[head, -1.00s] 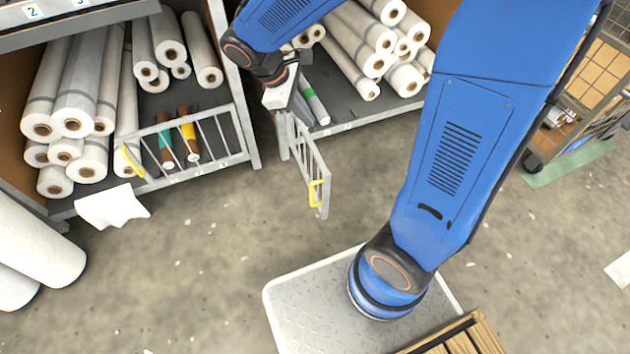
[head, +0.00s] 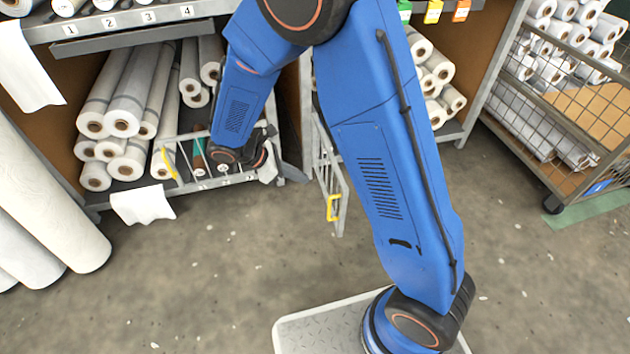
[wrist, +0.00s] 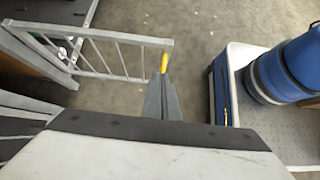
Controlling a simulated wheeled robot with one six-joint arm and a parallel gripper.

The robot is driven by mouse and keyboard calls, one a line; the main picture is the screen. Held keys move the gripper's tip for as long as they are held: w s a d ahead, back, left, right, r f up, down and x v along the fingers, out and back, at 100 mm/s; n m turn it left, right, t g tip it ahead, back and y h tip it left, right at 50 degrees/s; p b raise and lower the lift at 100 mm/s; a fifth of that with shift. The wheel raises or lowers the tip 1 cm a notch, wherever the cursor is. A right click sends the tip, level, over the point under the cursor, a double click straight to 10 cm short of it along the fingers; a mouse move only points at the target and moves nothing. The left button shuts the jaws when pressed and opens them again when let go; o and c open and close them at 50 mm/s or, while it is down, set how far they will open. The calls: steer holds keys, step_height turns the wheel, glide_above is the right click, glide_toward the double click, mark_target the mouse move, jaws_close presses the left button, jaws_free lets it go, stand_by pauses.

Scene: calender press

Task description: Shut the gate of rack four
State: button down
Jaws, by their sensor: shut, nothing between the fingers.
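A grey barred gate (head: 338,178) with a yellow handle (head: 333,208) stands swung out from the right-hand rack, partly behind my arm in the head view. The barred gate (wrist: 105,55) and yellow handle (wrist: 164,62) also show in the wrist view. My gripper (head: 300,181) is to the left of this gate, near the post between the racks. In the wrist view its shut, empty fingers (wrist: 167,80) point towards the handle and overlap it in the picture; I cannot tell whether they touch. I cannot read which rack is number four at the gate.
A second gate with a yellow handle (head: 170,164) lies across the left rack's front. White rolls (head: 130,100) fill that rack, and a paper sheet (head: 142,204) hangs at its edge. A mesh cart (head: 560,120) stands right.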

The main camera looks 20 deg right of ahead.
steer(key=d+f, duration=0.6)
steer(key=d, duration=0.4)
steer(key=shift+s+d+f, duration=0.15)
steer(key=shift+d, duration=0.1)
steer(key=shift+d, duration=0.1)
